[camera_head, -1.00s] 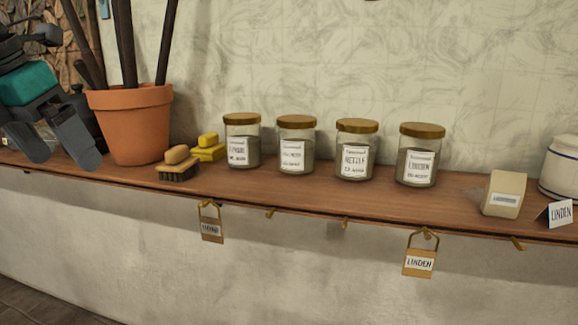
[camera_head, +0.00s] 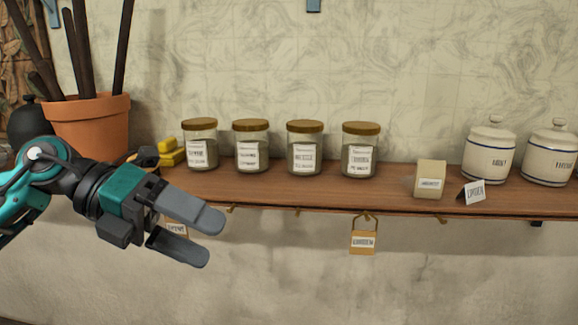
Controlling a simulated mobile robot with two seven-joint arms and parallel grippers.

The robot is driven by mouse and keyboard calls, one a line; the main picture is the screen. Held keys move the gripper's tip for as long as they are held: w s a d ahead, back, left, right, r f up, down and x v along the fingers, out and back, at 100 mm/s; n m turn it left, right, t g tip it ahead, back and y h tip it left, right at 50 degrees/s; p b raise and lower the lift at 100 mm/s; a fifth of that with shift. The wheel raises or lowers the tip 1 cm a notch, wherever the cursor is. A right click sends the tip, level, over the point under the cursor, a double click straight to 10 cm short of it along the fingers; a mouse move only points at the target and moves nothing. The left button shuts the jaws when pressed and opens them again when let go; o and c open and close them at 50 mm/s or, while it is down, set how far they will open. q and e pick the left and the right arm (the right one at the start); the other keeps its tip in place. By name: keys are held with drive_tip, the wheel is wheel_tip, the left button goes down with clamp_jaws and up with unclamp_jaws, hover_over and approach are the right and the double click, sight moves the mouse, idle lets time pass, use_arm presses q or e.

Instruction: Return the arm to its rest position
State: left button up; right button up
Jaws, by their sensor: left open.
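My left arm comes in from the left edge. Its gripper (camera_head: 213,238) is open and empty, with grey fingers pointing right and a little down. It is in front of the shelf's front edge at the left and hides part of a hanging tag (camera_head: 176,229) and of the shelf behind it. My right gripper is not in view.
The wooden shelf (camera_head: 390,190) bears a terracotta pot (camera_head: 88,128), yellow blocks (camera_head: 172,153), several lidded glass jars (camera_head: 304,155), a cream box (camera_head: 430,180), a folded LINDEN card (camera_head: 472,193) and white canisters (camera_head: 489,155). A tag (camera_head: 363,240) hangs below the edge.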

use_arm(q)
drive_tip(key=w+d+n+t+h+p, duration=0.1)
drive_tip(key=w+d+n+t+h, duration=0.1)
drive_tip(key=d+n+t+h, duration=0.45)
drive_tip(key=w+a+f+n+t+y+p, duration=0.1)
drive_tip(key=w+a+f+n+t+y, duration=0.15)
drive_tip(key=f+n+t, duration=0.55)
drive_tip(key=w+a+f+n+t+y+p, duration=0.1)
drive_tip(key=a+f+n+t+y, duration=0.25)
drive_tip(key=n, duration=0.85)
drive_tip(key=s+a+f+n+g+y, duration=0.1)
drive_tip(key=s+f+n+g+y, duration=0.1)
drive_tip(key=f, duration=0.6)
drive_tip(key=s+a+f+n+g+y+p, duration=0.1)
drive_tip(key=s+a+f+n+g+y, duration=0.1)
drive_tip(key=s+f+n+y, duration=0.3)
drive_tip(key=s+a+f+n+g+y, duration=0.2)
drive_tip(key=s+f+n+y, duration=0.2)
drive_tip(key=s+f, duration=0.4)
wheel_tip(320, 180, down, 4)
drive_tip(key=shift+s+a+r+n+g, duration=0.1)
drive_tip(key=shift+s+a+n+g, duration=0.25)
drive_tip(key=shift+n, duration=0.3)
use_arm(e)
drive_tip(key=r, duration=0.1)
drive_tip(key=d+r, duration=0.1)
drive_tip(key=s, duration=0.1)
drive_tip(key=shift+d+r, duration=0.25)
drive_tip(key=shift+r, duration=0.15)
